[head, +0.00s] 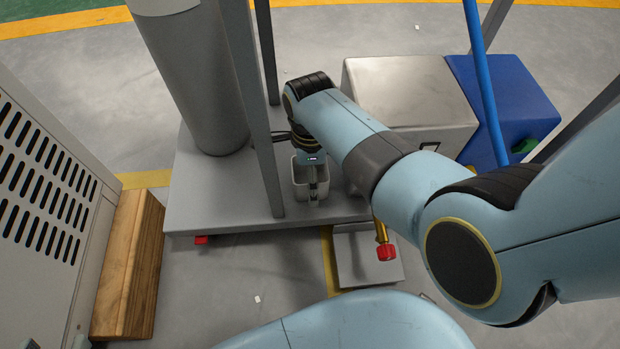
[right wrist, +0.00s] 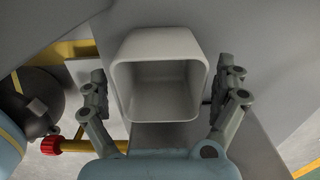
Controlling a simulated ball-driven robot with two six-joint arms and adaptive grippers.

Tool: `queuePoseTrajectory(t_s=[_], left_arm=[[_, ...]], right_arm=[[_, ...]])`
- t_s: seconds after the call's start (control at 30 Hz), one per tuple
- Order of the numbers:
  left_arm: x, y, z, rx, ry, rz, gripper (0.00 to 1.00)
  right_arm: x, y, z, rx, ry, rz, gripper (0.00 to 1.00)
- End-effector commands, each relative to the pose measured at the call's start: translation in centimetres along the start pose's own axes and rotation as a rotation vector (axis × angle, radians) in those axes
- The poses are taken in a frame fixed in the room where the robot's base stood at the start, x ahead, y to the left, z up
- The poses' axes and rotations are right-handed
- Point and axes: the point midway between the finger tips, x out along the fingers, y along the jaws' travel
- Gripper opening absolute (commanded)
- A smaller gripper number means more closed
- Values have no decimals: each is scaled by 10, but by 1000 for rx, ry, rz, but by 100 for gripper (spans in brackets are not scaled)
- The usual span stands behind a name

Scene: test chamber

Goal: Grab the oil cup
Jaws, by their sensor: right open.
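The oil cup is a pale grey, square, open-topped cup (head: 301,188) on the grey platform in the head view. In the right wrist view the cup (right wrist: 160,48) is in the middle, with its open mouth facing the camera and its inside looking empty. My right gripper (head: 313,182) is over the cup, and one finger shows in front of it in the head view. In the right wrist view the gripper (right wrist: 160,82) is open, with one finger on each side of the cup. A gap shows on the right; contact on the left is unclear. My left gripper is not in view.
The platform (head: 225,205) carries a thick grey cylinder (head: 195,75) and thin upright posts (head: 262,110). A brass pipe with a red end (head: 386,252) stands right of the cup. A wooden block (head: 130,265) and vented cabinet (head: 40,200) are left. A blue-and-grey box (head: 410,90) is behind.

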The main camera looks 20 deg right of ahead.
Motion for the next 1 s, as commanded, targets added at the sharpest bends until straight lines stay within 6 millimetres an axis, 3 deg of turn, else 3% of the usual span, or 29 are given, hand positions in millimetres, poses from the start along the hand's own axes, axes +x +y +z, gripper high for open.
queuePoseTrajectory(t_s=[0.1, 0.53, 1.0], left_arm=[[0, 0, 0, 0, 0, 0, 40], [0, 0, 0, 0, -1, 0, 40], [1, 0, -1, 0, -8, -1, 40]], right_arm=[[0, 0, 0, 0, 0, -1, 96], [0, 0, 0, 0, 0, 0, 41], [-1, 0, 0, 0, 0, -1, 40]])
